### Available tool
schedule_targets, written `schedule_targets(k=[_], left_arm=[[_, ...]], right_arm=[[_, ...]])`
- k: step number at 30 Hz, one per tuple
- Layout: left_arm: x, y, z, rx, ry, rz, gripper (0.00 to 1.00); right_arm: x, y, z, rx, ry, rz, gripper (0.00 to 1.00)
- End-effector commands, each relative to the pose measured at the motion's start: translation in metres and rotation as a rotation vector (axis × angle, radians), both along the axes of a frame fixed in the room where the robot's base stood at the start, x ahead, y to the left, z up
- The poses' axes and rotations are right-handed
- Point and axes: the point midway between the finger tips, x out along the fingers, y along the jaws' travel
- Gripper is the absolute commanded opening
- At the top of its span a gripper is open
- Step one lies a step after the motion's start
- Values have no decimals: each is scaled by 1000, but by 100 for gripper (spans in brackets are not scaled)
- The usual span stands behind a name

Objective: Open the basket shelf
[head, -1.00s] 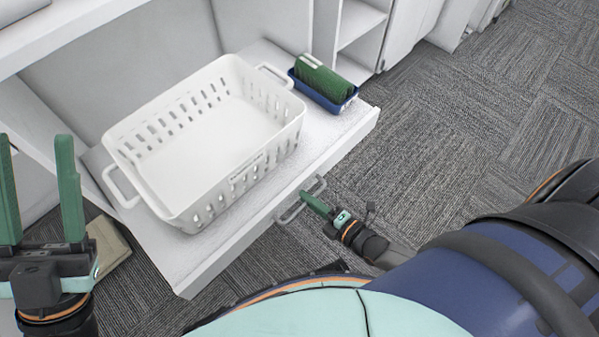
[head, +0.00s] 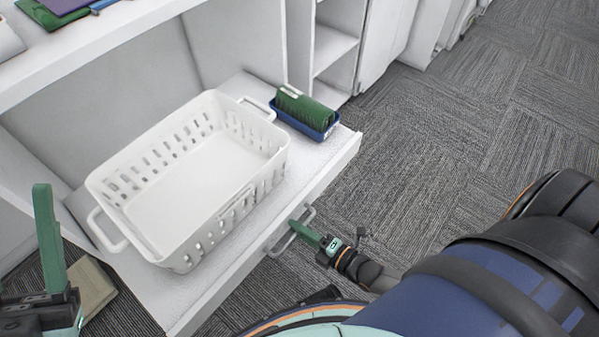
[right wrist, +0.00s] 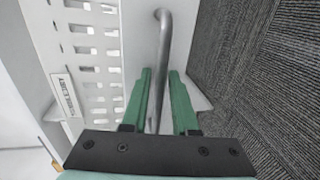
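The basket shelf (head: 250,231) is a white pull-out board that stands out from the cabinet. A white slotted basket (head: 262,185) sits on it; its slotted wall also shows in the right wrist view (right wrist: 85,48). A grey metal handle (head: 272,250) is on the shelf's front face. My right gripper (head: 303,232) is at this handle. In the right wrist view the handle bar (right wrist: 163,50) passes between the two green fingers, which are close together around it. My left gripper (head: 48,235) is at the left edge, empty, with one raised finger visible and the other out of frame.
A blue tray (head: 325,131) with green items (head: 305,106) sits on the shelf beside the basket. A white worktop (head: 110,45) is above at the left. A beige object (head: 92,290) lies below the shelf. Carpet floor (head: 440,130) is clear at the right.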

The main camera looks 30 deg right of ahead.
Motion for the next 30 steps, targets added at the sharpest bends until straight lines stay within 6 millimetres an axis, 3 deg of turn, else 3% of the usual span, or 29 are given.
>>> schedule_targets(k=[5,10,15,21,30], left_arm=[[0,0,9,5,-9,2,50],[-1,0,23,12,-26,12,50],[26,6,-9,9,146,54,50],[42,8,-35,10,275,77,50],[47,9,-46,11,322,84,50]], right_arm=[[-18,-6,5,0,4,0,27],[-53,-19,14,-1,6,0,27],[-84,-31,19,-1,4,0,27],[-107,-39,24,0,3,0,27],[-115,-42,25,0,0,0,27]])
